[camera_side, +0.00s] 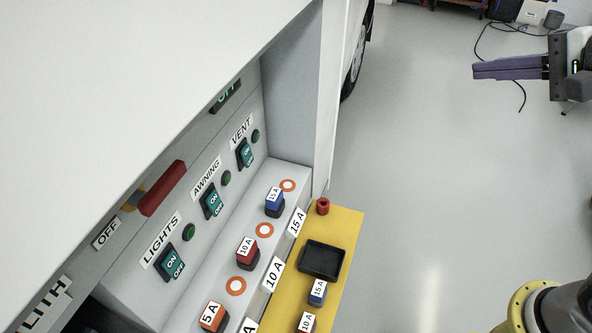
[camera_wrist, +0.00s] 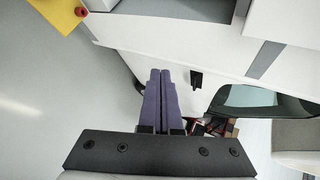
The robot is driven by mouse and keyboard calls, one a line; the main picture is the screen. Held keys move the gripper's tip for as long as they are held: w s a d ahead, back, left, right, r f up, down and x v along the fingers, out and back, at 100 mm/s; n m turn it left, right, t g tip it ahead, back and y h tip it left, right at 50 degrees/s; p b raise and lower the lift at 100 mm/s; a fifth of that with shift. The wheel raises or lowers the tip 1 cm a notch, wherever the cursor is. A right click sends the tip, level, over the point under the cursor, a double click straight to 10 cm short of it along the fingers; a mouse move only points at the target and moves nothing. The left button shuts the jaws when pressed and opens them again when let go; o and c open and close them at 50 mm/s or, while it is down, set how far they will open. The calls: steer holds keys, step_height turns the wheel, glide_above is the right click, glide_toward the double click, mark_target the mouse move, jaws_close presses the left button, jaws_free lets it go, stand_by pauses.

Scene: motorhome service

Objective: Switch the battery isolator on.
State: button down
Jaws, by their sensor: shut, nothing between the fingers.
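The battery isolator shows in the side view as a red lever (camera_side: 163,188) on a yellow base, on the upper part of the grey panel. An OFF label (camera_side: 107,233) is below and left of it. The lever slants up to the right; part of its surroundings is hidden by the white housing edge. My gripper (camera_side: 476,72) is at the upper right, far from the panel, over open floor. Its purple fingers point left. In the wrist view my gripper (camera_wrist: 160,73) is shut and empty, with the white vehicle body ahead.
Switches labelled LIGHTS (camera_side: 170,264), AWNING (camera_side: 212,202) and VENT (camera_side: 245,154) sit below the isolator. Coloured fuses stand on the ledge beneath. A yellow shelf (camera_side: 350,225) holds a black tray (camera_side: 322,259), fuses and a red knob (camera_side: 323,206). A white wall overhangs the panel. The floor between is clear.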

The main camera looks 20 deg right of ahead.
mark_target(158, 185)
steer(key=w+a+r+m+t+y, duration=0.2)
steer(key=w+a+m, duration=0.5)
steer(key=w+a, duration=0.1)
steer(key=w+a+f+m+y, duration=0.1)
steer(key=a+f+m+y, duration=0.15)
steer(key=a, duration=0.45)
steer(key=w+a+f+m+y, duration=0.15)
steer(key=a+m, duration=0.25)
steer(key=a, duration=0.4)
steer(key=s+a+f+n+g+y, duration=0.1)
steer(key=s+a+f+g, duration=0.1)
steer(key=s+a+f, duration=0.2)
steer(key=s+a+f+n+g, duration=0.1)
steer(key=s+a+f, duration=0.4)
steer(key=a, duration=0.5)
step_height(158, 185, down, 3)
steer(key=shift+s+r+n+g+y, duration=0.15)
steer(key=shift+s+n+g+y, duration=0.15)
steer(key=shift+n+g+y, duration=0.1)
steer(key=shift+a, duration=0.1)
steer(key=w+a, duration=0.6)
steer(key=shift+w+a+r, duration=0.3)
steer(key=shift+w+r, duration=0.05)
steer(key=shift+w, duration=0.05)
